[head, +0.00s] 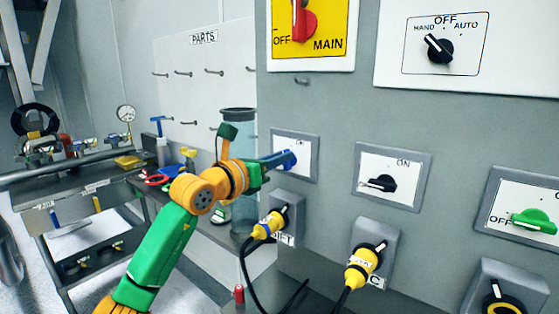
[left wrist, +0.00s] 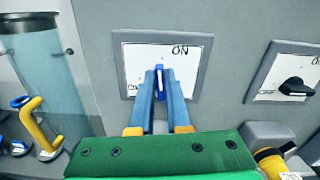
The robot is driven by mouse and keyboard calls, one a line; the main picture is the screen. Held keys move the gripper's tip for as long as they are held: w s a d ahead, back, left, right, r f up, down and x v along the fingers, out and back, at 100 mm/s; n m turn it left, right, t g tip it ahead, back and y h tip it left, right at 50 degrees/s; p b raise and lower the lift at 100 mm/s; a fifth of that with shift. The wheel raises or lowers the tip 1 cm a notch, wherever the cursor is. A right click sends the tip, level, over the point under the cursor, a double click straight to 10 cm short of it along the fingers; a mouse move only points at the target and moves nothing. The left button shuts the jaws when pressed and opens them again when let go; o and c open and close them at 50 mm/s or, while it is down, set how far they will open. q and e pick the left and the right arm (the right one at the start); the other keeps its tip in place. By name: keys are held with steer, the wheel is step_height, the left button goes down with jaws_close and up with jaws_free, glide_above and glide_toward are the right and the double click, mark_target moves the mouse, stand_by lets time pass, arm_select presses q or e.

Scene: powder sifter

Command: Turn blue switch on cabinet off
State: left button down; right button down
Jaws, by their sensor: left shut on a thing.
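The blue switch (head: 291,158) is on a white plate (head: 307,146) in a grey frame on the cabinet front, left of centre. In the left wrist view the blue switch (left wrist: 159,77) looks about upright, below and left of the "ON" mark. My left gripper (head: 284,160) reaches it from the left, and its two blue fingers (left wrist: 160,82) are shut on the switch from both sides. The fingers hide part of the switch and its plate. My right gripper is not in view.
A black switch (head: 383,183) and a green switch (head: 534,222) sit to the right. Yellow plugs (head: 270,224) with black cables stick out below. A clear cylinder (head: 240,135) stands left of the cabinet. A red handle (head: 303,20) is above.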

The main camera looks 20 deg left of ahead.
arm_select(q)
steer(key=shift+w+a+f+n+b, duration=0.1)
steer(key=shift+a+f+n+b, duration=0.1)
steer(key=shift+n, duration=2.5)
steer(key=shift+w+a+f+n+b, duration=0.1)
steer(key=shift+a+f+n+b, duration=0.1)
steer(key=shift+n, duration=2.5)
steer(key=shift+w+a+f+n+b, duration=0.1)
steer(key=shift+a+f+n+b, duration=0.1)
steer(key=shift+n, duration=2.5)
steer(key=c, duration=0.9)
jaws_free()
steer(key=shift+f, duration=0.1)
